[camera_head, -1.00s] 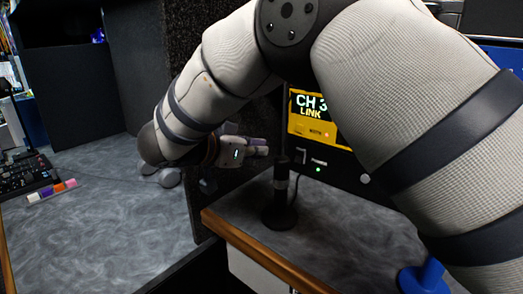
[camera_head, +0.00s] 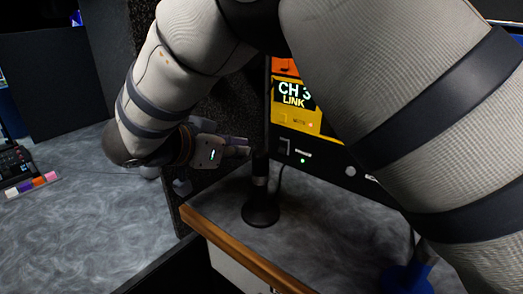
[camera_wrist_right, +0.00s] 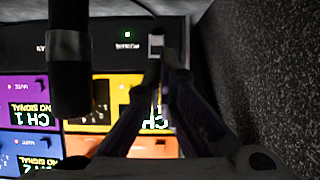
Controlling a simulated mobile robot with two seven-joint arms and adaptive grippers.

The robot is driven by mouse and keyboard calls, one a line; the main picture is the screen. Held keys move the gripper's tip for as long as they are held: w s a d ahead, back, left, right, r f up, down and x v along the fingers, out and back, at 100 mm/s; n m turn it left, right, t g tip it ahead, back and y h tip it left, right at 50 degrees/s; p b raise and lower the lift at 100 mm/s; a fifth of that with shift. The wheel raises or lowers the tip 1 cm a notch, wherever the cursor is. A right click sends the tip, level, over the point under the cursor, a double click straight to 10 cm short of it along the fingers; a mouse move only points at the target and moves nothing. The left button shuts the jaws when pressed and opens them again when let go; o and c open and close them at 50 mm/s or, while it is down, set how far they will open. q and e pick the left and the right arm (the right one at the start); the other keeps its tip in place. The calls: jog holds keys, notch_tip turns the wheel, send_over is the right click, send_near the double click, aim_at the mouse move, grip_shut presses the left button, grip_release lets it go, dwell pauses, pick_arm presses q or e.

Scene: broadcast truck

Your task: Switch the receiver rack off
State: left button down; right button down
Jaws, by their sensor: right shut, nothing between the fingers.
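The receiver rack (camera_head: 330,160) stands behind the microphone, with a yellow "CH 3 LINK" panel (camera_head: 295,105). Low on its front are a small power switch (camera_head: 283,147) and a lit green light (camera_head: 303,160). The right wrist view shows the rack upside down, with the switch (camera_wrist_right: 156,43) just beyond my fingertips and the green light (camera_wrist_right: 127,34) beside it. My right gripper (camera_head: 245,146) is shut and empty, pointing right toward the switch. It also shows in the right wrist view (camera_wrist_right: 165,72). Contact with the switch cannot be told. My left gripper is out of view.
A black microphone on a round base (camera_head: 260,212) stands on the counter close to my right fingertips. A dark textured side wall (camera_wrist_right: 260,70) is near the gripper. A blue-based object (camera_head: 407,278) is at the lower right. A wooden edge (camera_head: 245,252) borders the counter.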

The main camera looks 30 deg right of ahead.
aim_at(279, 153)
jog(key=x, duration=1.3)
jog(key=shift+d+f, duration=0.1)
